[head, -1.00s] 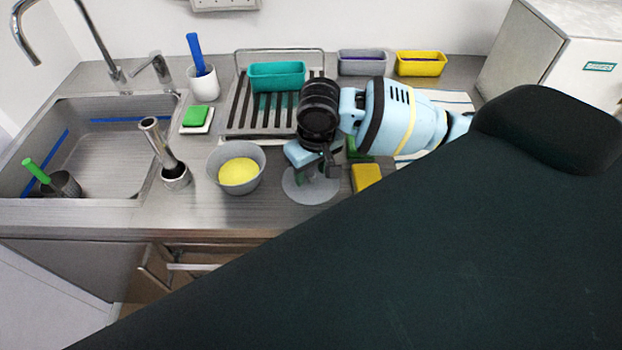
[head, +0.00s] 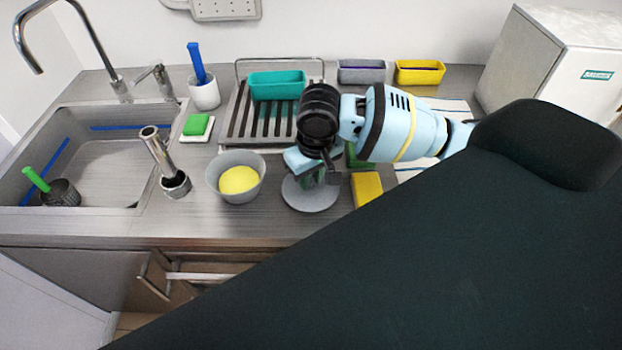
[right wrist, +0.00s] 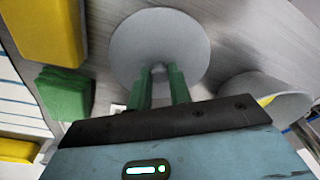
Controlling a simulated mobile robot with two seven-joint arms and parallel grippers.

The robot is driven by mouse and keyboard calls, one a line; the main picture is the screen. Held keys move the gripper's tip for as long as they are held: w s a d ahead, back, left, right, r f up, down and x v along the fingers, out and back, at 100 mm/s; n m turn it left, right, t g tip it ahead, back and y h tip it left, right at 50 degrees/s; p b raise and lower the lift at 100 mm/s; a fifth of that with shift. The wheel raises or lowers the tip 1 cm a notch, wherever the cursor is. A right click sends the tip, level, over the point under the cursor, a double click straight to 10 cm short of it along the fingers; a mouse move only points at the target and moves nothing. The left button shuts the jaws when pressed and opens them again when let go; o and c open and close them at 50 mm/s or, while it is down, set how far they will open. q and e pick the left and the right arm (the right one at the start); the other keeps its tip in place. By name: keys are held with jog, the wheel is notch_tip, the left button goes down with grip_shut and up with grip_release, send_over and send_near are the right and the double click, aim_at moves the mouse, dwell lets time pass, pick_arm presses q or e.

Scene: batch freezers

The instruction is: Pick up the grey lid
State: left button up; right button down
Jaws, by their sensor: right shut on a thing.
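The grey lid (head: 312,194) is a flat round disc at the front of the steel counter, right of the grey bowl (head: 221,182). My right gripper (head: 322,175) is above it, pointing down. In the right wrist view the lid (right wrist: 160,40) lies beyond the green fingers (right wrist: 160,80), which are closed on its small centre knob. The knob is partly hidden between the fingers. I cannot tell whether the lid's underside touches the counter. My left gripper is not in view.
The bowl holds something yellow. A yellow block (head: 367,188) and a green block (head: 357,155) are close on the lid's right. A drying rack (head: 233,122) with a teal tub (head: 276,84) stands behind. The sink (head: 110,165) is at left.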

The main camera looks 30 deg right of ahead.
jog(key=r, duration=0.1)
jog(key=a+r, duration=0.1)
jog(key=r, duration=0.1)
jog(key=shift+s, duration=0.15)
jog(key=s+a+r, duration=0.1)
jog(key=s+a, duration=0.5)
jog(key=a, duration=0.7)
jog(key=shift+a+r, duration=0.15)
jog(key=shift+a, duration=0.15)
jog(key=shift+d, duration=0.1)
